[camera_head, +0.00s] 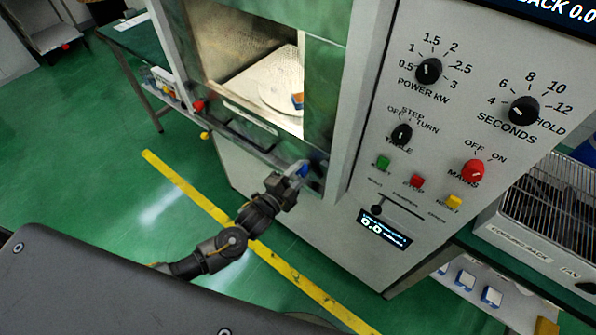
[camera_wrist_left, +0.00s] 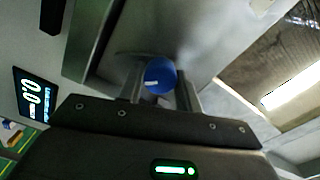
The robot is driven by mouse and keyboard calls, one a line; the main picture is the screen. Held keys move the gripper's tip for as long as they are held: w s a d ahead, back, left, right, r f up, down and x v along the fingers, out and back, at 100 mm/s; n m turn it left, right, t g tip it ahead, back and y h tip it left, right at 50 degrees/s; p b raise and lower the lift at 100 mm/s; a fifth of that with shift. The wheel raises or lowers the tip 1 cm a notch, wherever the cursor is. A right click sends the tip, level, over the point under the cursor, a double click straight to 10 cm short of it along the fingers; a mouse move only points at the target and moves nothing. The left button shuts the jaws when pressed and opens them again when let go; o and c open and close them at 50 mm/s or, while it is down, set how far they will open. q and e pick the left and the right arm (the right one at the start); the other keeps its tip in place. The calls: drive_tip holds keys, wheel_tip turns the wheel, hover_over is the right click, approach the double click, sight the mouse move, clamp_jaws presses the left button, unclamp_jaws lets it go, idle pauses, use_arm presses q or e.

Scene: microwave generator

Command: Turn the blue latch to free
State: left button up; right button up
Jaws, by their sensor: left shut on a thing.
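The blue latch (camera_head: 305,170) is a small blue knob at the lower right corner of the microwave's door frame. My left gripper (camera_head: 297,171) reaches it from the lower left and is shut on it. In the left wrist view the round blue latch (camera_wrist_left: 160,76) sits between the two fingers (camera_wrist_left: 161,90), with a small white mark on its face. The fingers partly cover the latch's sides. My right gripper is in neither view.
The green-framed window (camera_head: 262,75) shows a lit chamber with a round plate. A red knob (camera_head: 199,105) and a yellow knob (camera_head: 204,135) are at the left edge. The control panel (camera_head: 440,140) stands to the right. Green floor is clear at lower left.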

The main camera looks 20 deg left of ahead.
use_arm(q)
drive_tip(key=shift+m, duration=1.2)
drive_tip(key=shift+p, duration=0.3)
drive_tip(key=o, duration=1)
drive_tip(key=shift+s+a+f, duration=0.15)
drive_tip(key=shift+s+a, duration=0.05)
drive_tip(key=shift+s, duration=0.25)
drive_tip(key=b+v, duration=0.2)
drive_tip(key=v, duration=0.7)
drive_tip(key=shift+s, duration=0.4)
